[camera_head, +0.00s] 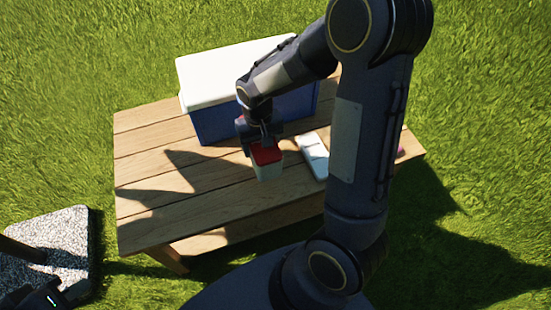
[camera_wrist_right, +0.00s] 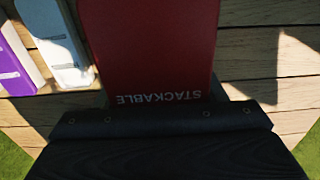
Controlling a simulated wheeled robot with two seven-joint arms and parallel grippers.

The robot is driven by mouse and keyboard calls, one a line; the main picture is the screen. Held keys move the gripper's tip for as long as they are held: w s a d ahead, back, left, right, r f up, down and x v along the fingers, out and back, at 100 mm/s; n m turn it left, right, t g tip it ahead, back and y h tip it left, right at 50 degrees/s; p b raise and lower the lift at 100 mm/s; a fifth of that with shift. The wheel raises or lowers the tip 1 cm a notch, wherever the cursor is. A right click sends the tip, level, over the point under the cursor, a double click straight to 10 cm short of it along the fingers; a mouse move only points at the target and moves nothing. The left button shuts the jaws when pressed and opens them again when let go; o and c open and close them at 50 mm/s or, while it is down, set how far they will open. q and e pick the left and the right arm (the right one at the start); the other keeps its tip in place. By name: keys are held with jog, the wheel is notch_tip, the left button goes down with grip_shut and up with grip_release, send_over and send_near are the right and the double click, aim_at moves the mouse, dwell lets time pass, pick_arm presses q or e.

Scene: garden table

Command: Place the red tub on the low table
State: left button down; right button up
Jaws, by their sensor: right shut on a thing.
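The red tub (camera_head: 266,156) has a red lid and a pale body. It is upright over the front middle of the low wooden table (camera_head: 150,150). My right gripper (camera_head: 262,143) is shut on it from above. I cannot tell whether its base touches the boards. In the right wrist view the red tub (camera_wrist_right: 155,45) fills the middle, with the word STACKABLE on it. My left gripper (camera_head: 38,297) is a dark shape at the bottom left corner, away from the table; its fingers cannot be made out.
A blue cooler with a white lid (camera_head: 225,75) stands at the table's back. A white container (camera_head: 314,156) lies right of the tub; a purple item (camera_wrist_right: 15,60) is beyond it. The table's left part is clear. A speckled stone slab (camera_head: 50,235) lies on the grass.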

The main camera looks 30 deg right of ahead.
jog(key=d+f, duration=0.2)
jog(key=d+f+b, duration=0.1)
jog(key=d+f, duration=0.1)
jog(key=f, duration=0.1)
jog(key=shift+s+d+f, duration=0.1)
jog(key=shift+s+f, duration=0.05)
jog(key=shift+f, duration=0.05)
jog(key=shift+d+f+b, duration=0.15)
jog(key=shift+f+b, duration=0.75)
jog(key=shift+f, duration=0.75)
jog(key=shift+f, duration=0.1)
jog(key=o, duration=1.4)
